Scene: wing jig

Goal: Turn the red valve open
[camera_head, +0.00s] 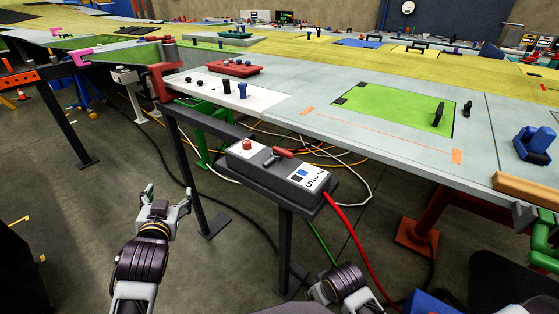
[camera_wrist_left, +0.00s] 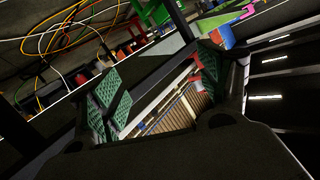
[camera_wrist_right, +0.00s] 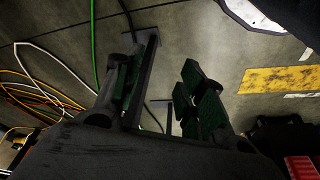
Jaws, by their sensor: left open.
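The red valve handle (camera_head: 283,153) sits on top of a dark grey control box (camera_head: 262,178) on a post, beside a red button (camera_head: 247,145). A label with printed numbers is at the box's right end. My left gripper (camera_head: 168,196) is open and empty, in front of and to the left of the box, apart from it. Its separated green pads show in the left wrist view (camera_wrist_left: 160,95). My right gripper's wrist shows low in the head view, below the box. Its green-padded fingers (camera_wrist_right: 165,90) stand apart in the right wrist view, with floor between them.
A long jig table (camera_head: 390,150) runs behind the box, with a green panel (camera_head: 395,108) and blue and black fittings. Dark support posts stand under its edge. A red hose (camera_head: 352,240) drops from the box, and loose cables lie on the floor. The floor at the left is fairly clear.

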